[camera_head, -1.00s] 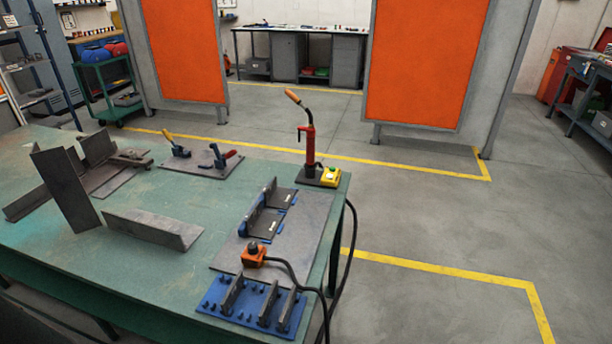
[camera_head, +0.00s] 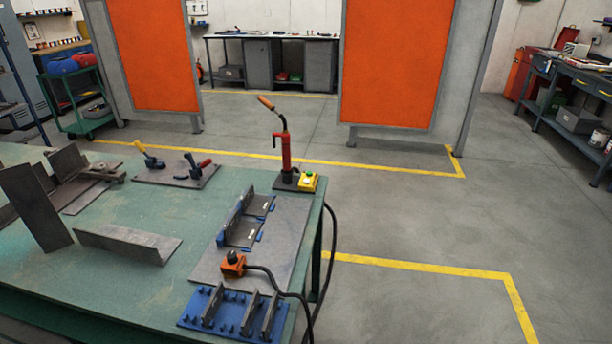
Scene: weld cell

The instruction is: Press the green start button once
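The green start button (camera_head: 307,176) is a small spot on top of a yellow box (camera_head: 308,183). The box sits at the far right corner of the green welding table (camera_head: 160,215), beside the foot of a red stand (camera_head: 285,152) that carries a torch with an orange-brown handle (camera_head: 265,102). Neither of my grippers shows in the head view.
A blue fixture (camera_head: 232,314), an orange block with a cable (camera_head: 233,264), angle brackets (camera_head: 245,220), toggle clamps (camera_head: 193,166) and grey steel angles (camera_head: 125,240) occupy the table. Open floor (camera_head: 420,220) lies right of it. Orange screens (camera_head: 397,60) stand behind.

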